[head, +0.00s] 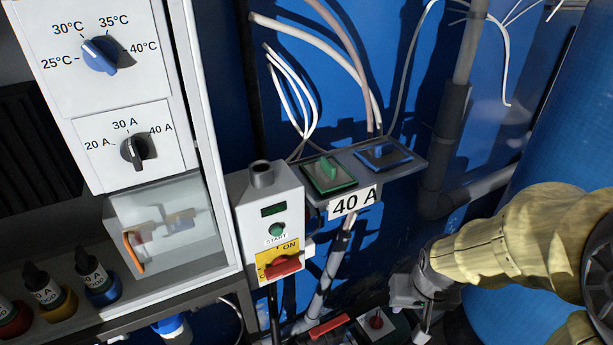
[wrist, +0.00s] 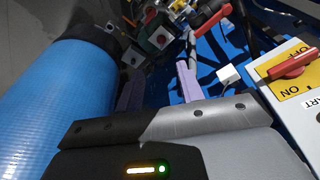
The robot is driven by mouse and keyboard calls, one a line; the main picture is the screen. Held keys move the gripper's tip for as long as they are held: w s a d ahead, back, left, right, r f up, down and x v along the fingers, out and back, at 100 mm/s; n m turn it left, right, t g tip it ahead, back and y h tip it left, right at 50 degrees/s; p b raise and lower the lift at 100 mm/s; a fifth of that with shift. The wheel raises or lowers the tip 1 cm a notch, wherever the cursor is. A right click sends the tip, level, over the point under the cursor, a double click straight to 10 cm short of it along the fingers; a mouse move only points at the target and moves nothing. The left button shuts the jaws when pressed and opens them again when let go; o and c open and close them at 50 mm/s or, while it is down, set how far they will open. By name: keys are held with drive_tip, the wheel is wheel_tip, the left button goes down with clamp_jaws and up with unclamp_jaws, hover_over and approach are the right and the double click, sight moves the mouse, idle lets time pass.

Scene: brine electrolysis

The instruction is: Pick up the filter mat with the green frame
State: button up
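The filter mat with the green frame (head: 322,180) lies on a small grey shelf (head: 415,160) above a "40 A" label in the head view. It has a green upright grip on top. A similar mat with a blue frame (head: 375,160) lies to its right. My gripper (head: 412,310) is low and to the right, below the shelf and apart from both mats. In the wrist view its two pale purple fingers (wrist: 160,88) stand apart with nothing seen between them. The green-framed mat cannot be made out in the wrist view.
A control box (head: 268,220) with a START button and red switch stands left of the shelf; its red switch (wrist: 292,66) shows in the wrist view. Cables and pipes (head: 452,120) run behind the shelf. A large blue barrel (head: 575,130) stands right. Bottles (head: 95,280) stand lower left.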

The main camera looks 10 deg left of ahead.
drive_tip(key=shift+a, duration=0.15)
drive_tip(key=w+r+n+t+b, duration=0.1)
drive_tip(key=w+r+t, duration=0.25)
drive_tip(key=w, duration=0.25)
drive_tip(key=w+r+n+t+b, duration=0.1)
drive_tip(key=w+r+t+b, duration=0.1)
drive_tip(key=w+t, duration=0.3)
drive_tip(key=w+a+r+n+t+y+b, duration=0.2)
drive_tip(key=a+r+n+y, duration=0.3)
drive_tip(key=a+r+y, duration=0.3)
drive_tip(key=shift+w+a+r+y, duration=0.2)
drive_tip(key=shift+w+r+y, duration=0.1)
drive_tip(key=shift+r+y, duration=0.45)
drive_tip(key=shift+r, duration=0.1)
